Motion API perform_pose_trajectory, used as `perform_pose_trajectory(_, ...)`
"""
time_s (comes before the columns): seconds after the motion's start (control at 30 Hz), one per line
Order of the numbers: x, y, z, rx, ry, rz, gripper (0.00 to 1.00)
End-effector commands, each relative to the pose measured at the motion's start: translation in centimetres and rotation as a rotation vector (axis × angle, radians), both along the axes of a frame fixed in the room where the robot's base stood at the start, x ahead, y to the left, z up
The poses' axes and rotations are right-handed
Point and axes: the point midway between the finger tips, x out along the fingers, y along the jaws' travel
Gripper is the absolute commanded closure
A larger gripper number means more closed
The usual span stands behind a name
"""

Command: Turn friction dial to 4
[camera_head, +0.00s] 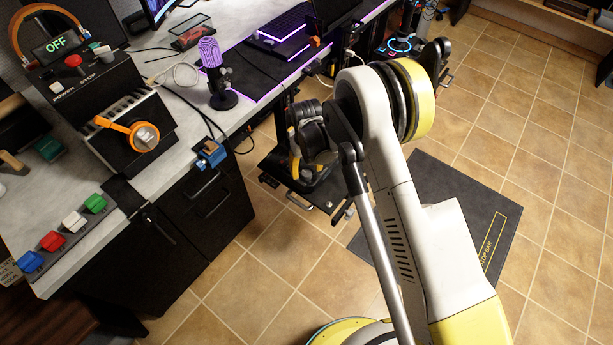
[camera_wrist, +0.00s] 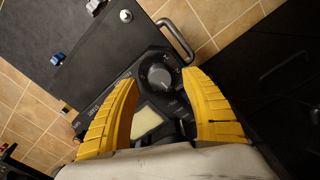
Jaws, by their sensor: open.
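A round dark dial (camera_wrist: 160,76) with a lighter pointer mark sits on a black panel in the wrist view, between the ends of my gripper's fingers. I take it for the friction dial; its marks are too small to read. My gripper (camera_wrist: 159,78) has its two yellow fingers apart, one on each side of the dial. Whether they touch it, I cannot tell. A pale rectangular screen (camera_wrist: 146,121) lies on the same panel, nearer the palm. In the head view my gripper (camera_head: 308,172) is small and partly hidden, over a black shelf unit.
A metal handle (camera_wrist: 176,38) stands beyond the dial. A blue knob (camera_wrist: 57,58) is at upper left. In the head view, a desk (camera_head: 150,182) holds a control box (camera_head: 120,125) reading OFF, coloured switches and a purple microphone (camera_head: 212,65).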

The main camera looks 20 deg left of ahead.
Motion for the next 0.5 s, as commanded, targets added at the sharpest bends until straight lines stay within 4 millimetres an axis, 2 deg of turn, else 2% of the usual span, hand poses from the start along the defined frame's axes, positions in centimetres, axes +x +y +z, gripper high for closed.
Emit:
perform_pose_trajectory(0.03, 0.0, 0.0, -1.0, 0.000, 0.000, 0.000, 0.45)
perform_pose_trajectory(0.17, 0.0, 0.0, -2.1, 0.000, 0.000, 0.000, 0.45)
perform_pose_trajectory(0.5, 0.0, 0.0, -2.3, 0.000, 0.000, 0.000, 0.45)
